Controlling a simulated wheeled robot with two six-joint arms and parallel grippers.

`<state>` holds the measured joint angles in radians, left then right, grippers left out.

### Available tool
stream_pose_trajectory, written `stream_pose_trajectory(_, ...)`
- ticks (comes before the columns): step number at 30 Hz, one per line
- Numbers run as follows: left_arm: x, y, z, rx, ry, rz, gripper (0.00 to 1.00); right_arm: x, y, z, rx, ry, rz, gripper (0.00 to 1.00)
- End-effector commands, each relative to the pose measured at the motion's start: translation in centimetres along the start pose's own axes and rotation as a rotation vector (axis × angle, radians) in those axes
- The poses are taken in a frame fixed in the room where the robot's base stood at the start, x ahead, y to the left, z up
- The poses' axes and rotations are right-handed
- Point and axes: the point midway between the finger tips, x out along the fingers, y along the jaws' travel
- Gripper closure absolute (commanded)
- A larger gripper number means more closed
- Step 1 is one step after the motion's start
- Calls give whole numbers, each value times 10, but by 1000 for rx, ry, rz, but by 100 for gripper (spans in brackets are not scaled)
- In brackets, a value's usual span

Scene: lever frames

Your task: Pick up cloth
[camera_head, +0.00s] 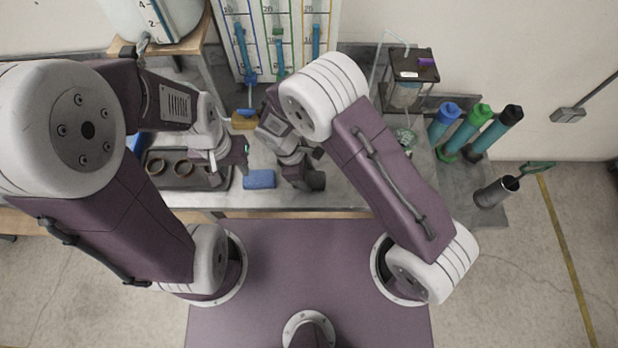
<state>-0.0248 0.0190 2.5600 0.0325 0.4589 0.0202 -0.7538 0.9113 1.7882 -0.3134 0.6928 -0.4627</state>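A small blue block-like piece (260,179), which may be the folded cloth, lies flat near the front edge of the grey table, between my two grippers. My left gripper (236,158) is to its upper left, over the right end of a dark tray, and does not visibly touch it. I see nothing held in either one.
The dark tray (183,184) holds round brown cups at the left. Behind stand a yellow block (244,121) and a panel with blue sliders (277,40). A dark-topped stand (412,66) and coloured cylinders (466,132) are at the right.

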Motion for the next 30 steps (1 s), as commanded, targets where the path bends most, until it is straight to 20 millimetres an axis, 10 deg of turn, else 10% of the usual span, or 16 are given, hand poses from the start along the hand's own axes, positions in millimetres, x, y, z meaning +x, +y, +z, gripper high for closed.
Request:
stream_pose_trajectory(18, 8, 0, 1, 0, 0, 0, 64, -38, 1, 10, 1, 4, 4, 88)
stream_pose_trajectory(30, 21, 0, 2, 0, 0, 0, 64, -69, -57, 91, 1, 2, 2, 88)
